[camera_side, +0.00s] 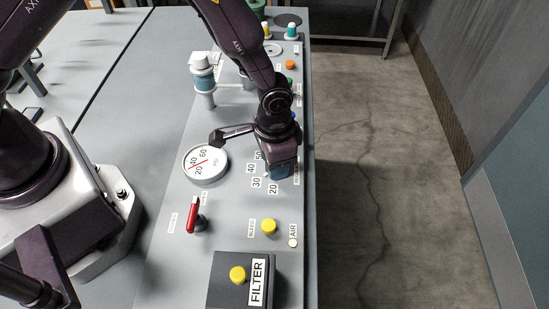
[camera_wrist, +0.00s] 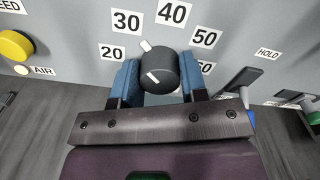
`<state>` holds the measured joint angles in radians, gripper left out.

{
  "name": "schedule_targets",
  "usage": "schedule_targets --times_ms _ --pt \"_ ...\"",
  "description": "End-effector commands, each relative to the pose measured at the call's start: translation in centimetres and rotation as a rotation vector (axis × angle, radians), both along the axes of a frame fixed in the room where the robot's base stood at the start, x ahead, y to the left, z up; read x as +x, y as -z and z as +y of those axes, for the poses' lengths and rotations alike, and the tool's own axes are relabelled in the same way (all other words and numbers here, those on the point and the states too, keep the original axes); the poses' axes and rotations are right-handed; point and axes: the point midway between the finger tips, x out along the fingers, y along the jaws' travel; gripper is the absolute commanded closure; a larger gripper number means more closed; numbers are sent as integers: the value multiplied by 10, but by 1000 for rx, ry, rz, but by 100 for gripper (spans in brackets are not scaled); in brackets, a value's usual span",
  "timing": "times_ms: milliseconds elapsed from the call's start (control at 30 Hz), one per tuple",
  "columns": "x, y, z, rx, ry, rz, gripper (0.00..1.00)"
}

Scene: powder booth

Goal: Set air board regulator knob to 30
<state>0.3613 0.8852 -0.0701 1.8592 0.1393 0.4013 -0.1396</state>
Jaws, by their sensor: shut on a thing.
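The dark round regulator knob (camera_wrist: 158,74) sits between the blue finger pads of my gripper (camera_wrist: 157,80) in the wrist view. A pad touches each side of it, so my gripper is shut on the knob. In the side view my gripper (camera_side: 280,171) is down at the dial labels and mostly hides the knob. The white PSI gauge (camera_side: 215,172) has a red needle; its exact reading is unclear.
A red lever (camera_side: 193,214), a yellow bleed button (camera_side: 269,226) and a black FILTER box (camera_side: 229,273) stand nearer the camera on the panel. In the wrist view a dark lever (camera_wrist: 240,80) is close right of my gripper. Open floor (camera_side: 400,200) lies right of the board.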

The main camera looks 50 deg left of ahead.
Motion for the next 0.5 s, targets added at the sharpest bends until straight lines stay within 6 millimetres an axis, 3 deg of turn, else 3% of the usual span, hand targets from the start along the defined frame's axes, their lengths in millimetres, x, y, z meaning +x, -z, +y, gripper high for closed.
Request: schedule_targets --times_ms 167,200,300,500 --pt "-1 -1 0 1 -1 3 84" --pt "-1 -1 0 1 -1 3 58" --pt "-1 -1 0 1 -1 2 35" --pt "0 0 0 0 -2 1 34"
